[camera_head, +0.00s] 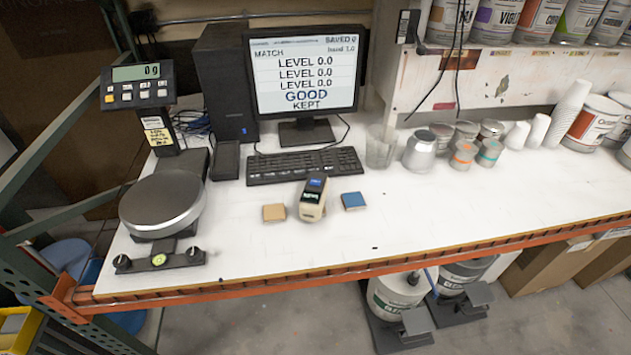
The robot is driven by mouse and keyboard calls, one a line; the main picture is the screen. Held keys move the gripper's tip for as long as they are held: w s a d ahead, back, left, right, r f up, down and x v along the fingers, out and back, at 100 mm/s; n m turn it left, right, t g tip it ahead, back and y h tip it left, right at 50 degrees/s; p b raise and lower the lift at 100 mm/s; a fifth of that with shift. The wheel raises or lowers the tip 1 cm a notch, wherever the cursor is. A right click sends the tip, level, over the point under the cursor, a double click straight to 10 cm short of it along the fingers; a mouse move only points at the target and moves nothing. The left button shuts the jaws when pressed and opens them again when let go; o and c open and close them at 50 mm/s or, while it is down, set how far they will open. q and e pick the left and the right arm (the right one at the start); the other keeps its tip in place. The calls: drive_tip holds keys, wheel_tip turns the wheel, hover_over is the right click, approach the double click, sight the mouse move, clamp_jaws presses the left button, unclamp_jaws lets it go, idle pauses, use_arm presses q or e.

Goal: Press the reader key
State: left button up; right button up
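The reader (312,198) is a small cream and dark handheld device with a small lit screen at its top. It sits on the white bench top in front of the keyboard, between a tan square (274,212) and a blue square (353,201). Its key is too small to make out clearly. The monitor (304,72) behind it reads "MATCH", "LEVEL 0.0" on three lines, "GOOD" and "KEPT", with "SAVED 0" at the top right. Neither of my grippers shows in the head view.
A scale (160,205) with a round plate stands at the left; its display reads 0 g. A keyboard (304,165) lies behind the reader. A clear cup (380,147), a metal can (419,151) and several small tins stand to the right. The bench front is mostly clear, with an orange edge (400,258).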

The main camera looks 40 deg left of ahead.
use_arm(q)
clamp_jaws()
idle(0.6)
